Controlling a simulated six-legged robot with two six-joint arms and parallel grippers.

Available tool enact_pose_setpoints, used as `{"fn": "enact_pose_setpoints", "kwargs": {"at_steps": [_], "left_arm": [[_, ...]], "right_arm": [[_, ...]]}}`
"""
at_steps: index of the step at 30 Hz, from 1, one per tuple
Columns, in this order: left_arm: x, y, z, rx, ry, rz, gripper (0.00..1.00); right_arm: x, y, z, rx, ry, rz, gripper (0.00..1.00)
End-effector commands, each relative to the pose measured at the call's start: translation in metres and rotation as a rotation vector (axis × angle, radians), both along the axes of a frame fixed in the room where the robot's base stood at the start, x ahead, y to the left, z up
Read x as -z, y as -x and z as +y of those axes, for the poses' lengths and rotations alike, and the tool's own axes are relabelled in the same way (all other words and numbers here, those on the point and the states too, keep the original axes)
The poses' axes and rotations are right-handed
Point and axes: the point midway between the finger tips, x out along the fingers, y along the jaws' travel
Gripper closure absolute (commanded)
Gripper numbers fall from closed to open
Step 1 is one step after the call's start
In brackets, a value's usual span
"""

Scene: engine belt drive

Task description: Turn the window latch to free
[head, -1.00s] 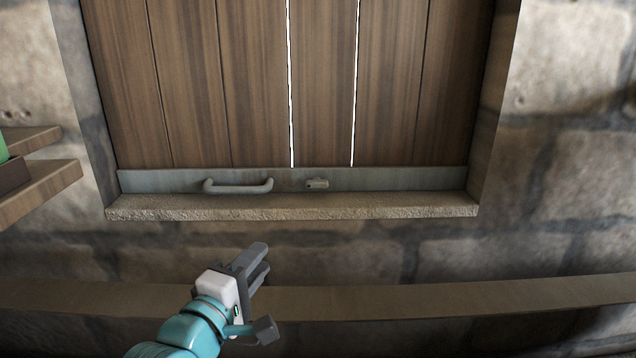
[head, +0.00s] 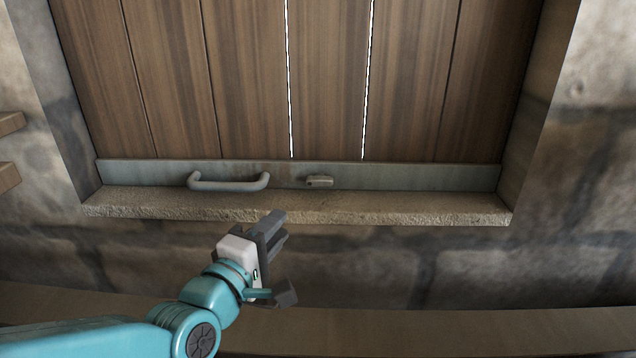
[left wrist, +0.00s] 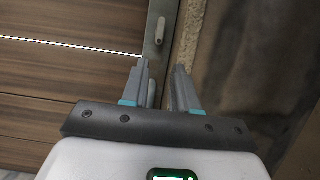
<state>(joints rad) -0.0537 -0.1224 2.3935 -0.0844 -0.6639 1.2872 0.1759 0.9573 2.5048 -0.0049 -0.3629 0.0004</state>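The window latch (head: 320,181) is a small grey piece on the metal strip along the bottom of the wooden shutter. It lies lengthwise along the strip, right of the handle. My left gripper (head: 278,228) is in front of and below the sill, lower left of the latch and apart from it. In the left wrist view my left gripper (left wrist: 162,75) is open, with nothing between its fingers. The latch (left wrist: 160,30) shows there beyond the fingertips. My right gripper is not in view.
A grey bar handle (head: 228,183) sits left of the latch on the same metal strip (head: 420,177). A rough stone sill (head: 400,208) juts out below. Stone wall frames the window. A wooden ledge (head: 450,330) runs along the bottom, and shelf ends (head: 8,176) show at the left.

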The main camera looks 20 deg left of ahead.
Motion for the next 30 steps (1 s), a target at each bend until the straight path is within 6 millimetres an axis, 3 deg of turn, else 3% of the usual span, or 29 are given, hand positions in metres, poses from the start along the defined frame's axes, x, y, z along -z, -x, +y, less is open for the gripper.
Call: {"fn": "enact_pose_setpoints", "kwargs": {"at_steps": [5, 18, 24, 30], "left_arm": [[0.001, -0.029, -0.005, 0.002, 0.001, 0.002, 0.71], [0.001, -0.127, -0.018, 0.001, 0.001, 0.001, 0.71], [0.0, -0.15, -0.02, 0.001, 0.001, 0.0, 0.71], [0.0, -0.154, -0.02, 0.001, 0.001, 0.0, 0.71]], "right_arm": [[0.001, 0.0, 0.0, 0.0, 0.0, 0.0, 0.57], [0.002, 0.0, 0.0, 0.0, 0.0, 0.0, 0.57], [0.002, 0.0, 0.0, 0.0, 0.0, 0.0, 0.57], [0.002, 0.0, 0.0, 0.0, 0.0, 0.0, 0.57]]}}
